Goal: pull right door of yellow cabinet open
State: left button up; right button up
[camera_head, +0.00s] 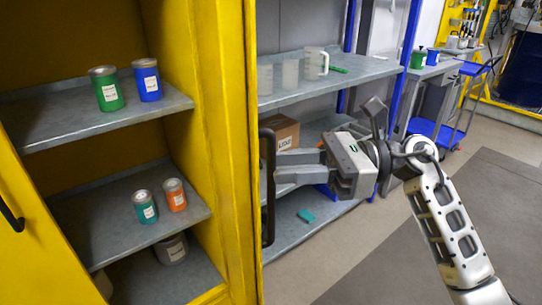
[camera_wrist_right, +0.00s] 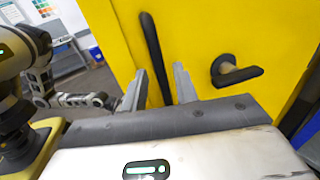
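The yellow cabinet's right door (camera_head: 228,130) stands swung out and shows nearly edge-on in the head view, with the shelves beside it exposed. Its long black bar handle (camera_head: 267,187) is on the door's right-hand side. The handle also shows in the right wrist view (camera_wrist_right: 154,55), with a black lever (camera_wrist_right: 236,73) beside it. My right gripper (camera_head: 277,172) points left at the handle. Its two fingers (camera_wrist_right: 162,88) are apart, with the handle's lower end between them; whether they touch it I cannot tell. My left gripper does not show in the head view.
Cabinet shelves (camera_head: 90,118) hold green, blue, teal and orange cans. Another black handle (camera_head: 10,214) is on the yellow panel at far left. A grey shelf rack (camera_head: 345,72) with jugs and a box (camera_head: 282,132) stands behind my right gripper. Floor at right (camera_head: 480,215) is clear.

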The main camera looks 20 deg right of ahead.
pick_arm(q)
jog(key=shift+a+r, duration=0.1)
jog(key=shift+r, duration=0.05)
pick_arm(e)
jog(key=shift+w+a, duration=0.15)
jog(key=shift+a, duration=0.65)
jog(key=shift+w+a, duration=0.15)
jog(key=shift+a, duration=0.6)
